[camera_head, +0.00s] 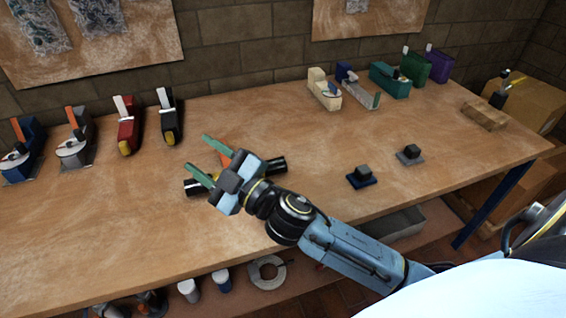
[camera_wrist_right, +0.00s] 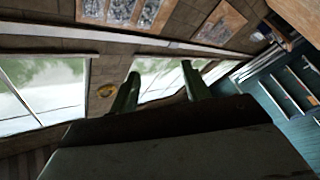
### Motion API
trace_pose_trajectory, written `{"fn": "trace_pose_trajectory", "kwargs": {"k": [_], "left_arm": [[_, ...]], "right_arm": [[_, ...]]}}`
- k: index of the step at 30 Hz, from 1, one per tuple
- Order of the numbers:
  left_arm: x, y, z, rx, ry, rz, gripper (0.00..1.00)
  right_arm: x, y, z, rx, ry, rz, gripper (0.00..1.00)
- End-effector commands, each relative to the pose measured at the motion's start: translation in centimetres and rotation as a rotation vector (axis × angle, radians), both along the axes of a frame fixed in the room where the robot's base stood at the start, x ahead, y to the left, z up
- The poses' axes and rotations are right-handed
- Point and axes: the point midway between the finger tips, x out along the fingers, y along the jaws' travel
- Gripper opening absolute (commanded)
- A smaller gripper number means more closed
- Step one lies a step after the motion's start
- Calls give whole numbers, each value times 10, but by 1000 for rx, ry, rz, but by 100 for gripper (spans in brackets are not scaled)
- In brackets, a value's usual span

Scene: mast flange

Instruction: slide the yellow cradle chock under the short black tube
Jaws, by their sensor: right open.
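A short black tube (camera_head: 276,165) lies on the wooden bench, its right end showing beyond my right gripper. A dark end with a yellowish part (camera_head: 196,187) shows on the gripper's other side. I cannot tell whether that yellow is the cradle chock or a band on the tube; the middle is hidden by my gripper. My right gripper (camera_head: 197,151) is open with green fingers, above or in front of the tube, pointing to the upper left. Its open fingers also show in the right wrist view (camera_wrist_right: 160,76), with nothing visible between them. My left gripper is not in view.
An orange piece (camera_head: 225,158) shows near my right gripper. Two small dark blocks on plates (camera_head: 362,177) stand to the right. Tape dispensers, one red (camera_head: 128,125), line the back left; more stand at the back right. The bench (camera_head: 110,220) is clear at the front left.

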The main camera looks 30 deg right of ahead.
Motion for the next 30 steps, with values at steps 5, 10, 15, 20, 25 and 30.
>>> {"fn": "trace_pose_trajectory", "kwargs": {"k": [5, 10, 15, 20, 25, 30], "left_arm": [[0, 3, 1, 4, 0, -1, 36], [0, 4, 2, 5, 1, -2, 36], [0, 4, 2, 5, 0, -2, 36], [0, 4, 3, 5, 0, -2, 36], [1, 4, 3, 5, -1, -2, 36], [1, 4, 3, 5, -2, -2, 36]], "right_arm": [[-18, 69, 31, -311, -297, 419, 47], [-40, 91, -8, -712, -368, 805, 47], [-38, 41, -70, -1183, -198, 1097, 47], [-21, -52, -100, -1573, 136, 1210, 47], [-11, -132, -96, -1802, 462, 1200, 47], [-10, -162, -92, -1872, 600, 1179, 47]]}}
